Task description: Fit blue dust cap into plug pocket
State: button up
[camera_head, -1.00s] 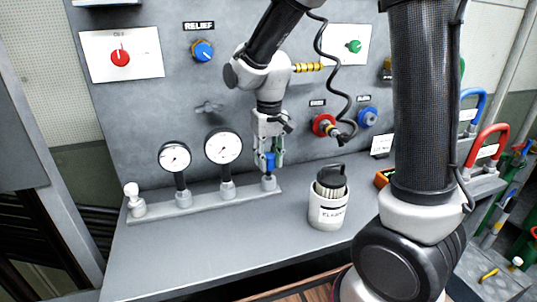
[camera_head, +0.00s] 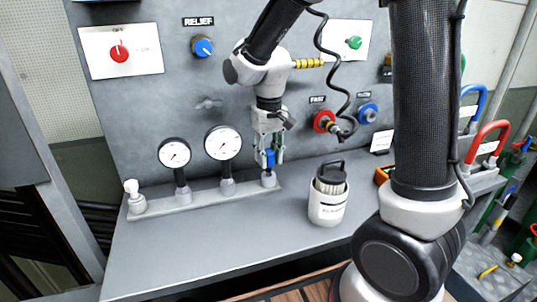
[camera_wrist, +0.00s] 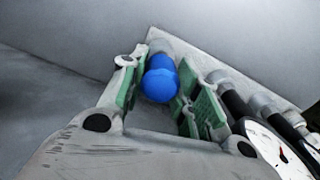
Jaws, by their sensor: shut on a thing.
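The blue dust cap (camera_head: 270,158) is held upright between the fingers of my gripper (camera_head: 269,160), directly over the rightmost grey socket (camera_head: 269,179) on the gauge rail. In the wrist view, the blue cap (camera_wrist: 160,80) sits between the green finger pads of my gripper (camera_wrist: 162,85), with a pale socket (camera_wrist: 160,47) behind it. The cap's lower end is at or just above the socket's top; I cannot tell whether it has entered. My gripper is shut on the cap.
Two pressure gauges (camera_head: 174,153) (camera_head: 223,143) stand on the grey rail (camera_head: 205,196) to the left, close to my gripper. A white labelled canister (camera_head: 327,205) stands to the right. The panel with knobs rises behind. The bench front is clear.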

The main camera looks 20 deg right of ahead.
jog(key=shift+f, duration=1.5)
jog(key=o, duration=1.2)
jog(key=shift+c, duration=0.2)
jog(key=shift+r, duration=0.1)
